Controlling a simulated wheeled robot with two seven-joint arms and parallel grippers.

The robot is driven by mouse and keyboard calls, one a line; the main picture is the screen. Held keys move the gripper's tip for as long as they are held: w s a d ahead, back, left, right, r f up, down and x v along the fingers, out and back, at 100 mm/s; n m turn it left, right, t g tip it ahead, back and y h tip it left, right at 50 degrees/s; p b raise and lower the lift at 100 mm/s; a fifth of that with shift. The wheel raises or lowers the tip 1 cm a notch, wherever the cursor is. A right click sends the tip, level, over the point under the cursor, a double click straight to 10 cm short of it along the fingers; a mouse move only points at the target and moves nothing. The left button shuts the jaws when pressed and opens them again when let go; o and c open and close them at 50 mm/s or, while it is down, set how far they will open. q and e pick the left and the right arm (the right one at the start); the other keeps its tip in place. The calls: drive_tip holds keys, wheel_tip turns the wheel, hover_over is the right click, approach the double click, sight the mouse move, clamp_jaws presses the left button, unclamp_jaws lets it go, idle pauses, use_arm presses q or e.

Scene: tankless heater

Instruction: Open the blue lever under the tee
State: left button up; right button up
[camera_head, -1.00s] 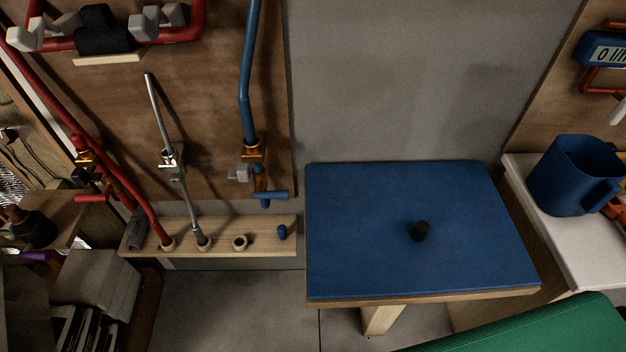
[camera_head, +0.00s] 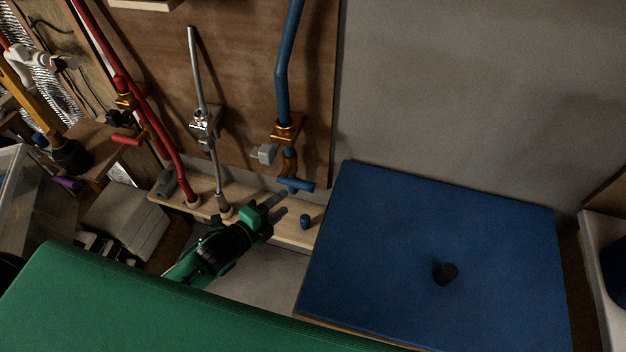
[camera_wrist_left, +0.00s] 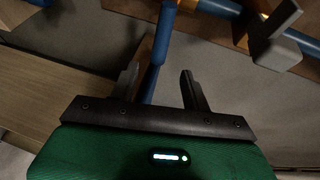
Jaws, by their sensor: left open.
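The blue lever (camera_head: 296,185) is a short bar on a brass fitting below the brass tee (camera_head: 287,128) on the blue pipe (camera_head: 285,75). It lies roughly crosswise in the head view. My left gripper (camera_head: 281,203) is open, its fingers just below and left of the lever. In the left wrist view the blue lever (camera_wrist_left: 154,68) runs between the two open fingers of my left gripper (camera_wrist_left: 160,73), nearer the left one. I cannot tell if it touches a finger. My right gripper is not in view.
A grey block (camera_head: 264,153) sticks out left of the tee. A wooden ledge (camera_head: 288,232) with a blue plug (camera_head: 305,221) lies below. A grey pipe (camera_head: 198,75) and a red pipe (camera_head: 140,110) stand to the left. A blue-topped table (camera_head: 400,240) is at right.

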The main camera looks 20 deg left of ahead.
use_arm(q)
drive_tip(key=p+x, duration=0.1)
drive_tip(key=x, duration=1)
drive_tip(key=shift+w+f+p, duration=0.2)
drive_tip(key=shift+w+p, duration=0.1)
drive_tip(key=shift+w, duration=0.1)
drive_tip(key=shift+d, duration=0.1)
drive_tip(key=c, duration=0.9)
clamp_jaws()
